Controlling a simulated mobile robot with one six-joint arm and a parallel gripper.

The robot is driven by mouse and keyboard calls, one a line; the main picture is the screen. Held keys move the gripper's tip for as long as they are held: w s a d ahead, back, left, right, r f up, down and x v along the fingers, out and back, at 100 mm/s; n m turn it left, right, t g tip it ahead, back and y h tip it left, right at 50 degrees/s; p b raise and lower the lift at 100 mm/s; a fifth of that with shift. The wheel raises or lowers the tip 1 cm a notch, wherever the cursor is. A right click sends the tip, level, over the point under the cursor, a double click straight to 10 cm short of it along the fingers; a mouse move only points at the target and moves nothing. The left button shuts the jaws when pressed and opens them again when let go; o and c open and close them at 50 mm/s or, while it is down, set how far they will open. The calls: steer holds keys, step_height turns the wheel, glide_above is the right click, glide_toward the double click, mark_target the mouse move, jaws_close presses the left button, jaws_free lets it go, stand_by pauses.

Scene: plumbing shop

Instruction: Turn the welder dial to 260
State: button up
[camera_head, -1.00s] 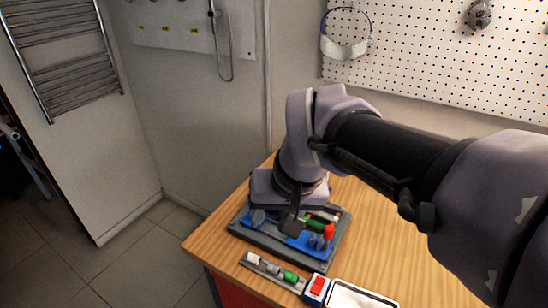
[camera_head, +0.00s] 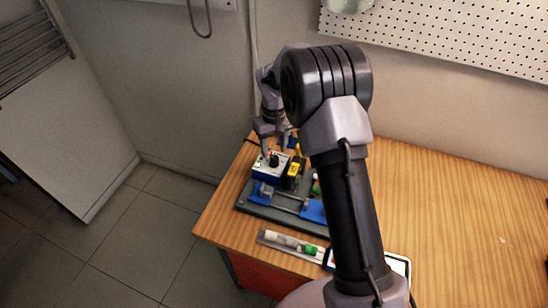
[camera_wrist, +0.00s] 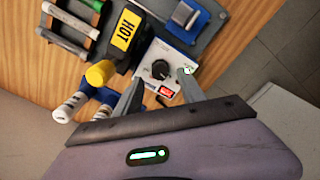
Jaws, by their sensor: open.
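The welder (camera_head: 269,171) is a small white and blue box at the left end of the wooden bench. Its black round dial (camera_head: 274,160) faces up. In the wrist view the welder's white panel (camera_wrist: 149,53) carries the dial (camera_wrist: 160,69), a small red display (camera_wrist: 166,92) and a green mark. The dial's number scale is too small to read. My gripper (camera_head: 273,150) is open and points down at the panel. In the wrist view its fingertips (camera_wrist: 160,83) lie on either side of the dial, with a gap; I cannot tell their height over it.
A yellow HOT sign (camera_wrist: 125,30) on black stands close beside the welder. A yellow-capped piece (camera_wrist: 100,73) and white-and-blue parts lie near the left finger. A grey base with a blue clamp (camera_head: 266,195) and a tray of fittings (camera_head: 291,244) are in front. The bench's right side is clear.

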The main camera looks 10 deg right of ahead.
mark_target(274, 158)
step_height(274, 158, down, 4)
steer(key=shift+f, duration=0.1)
jaws_close()
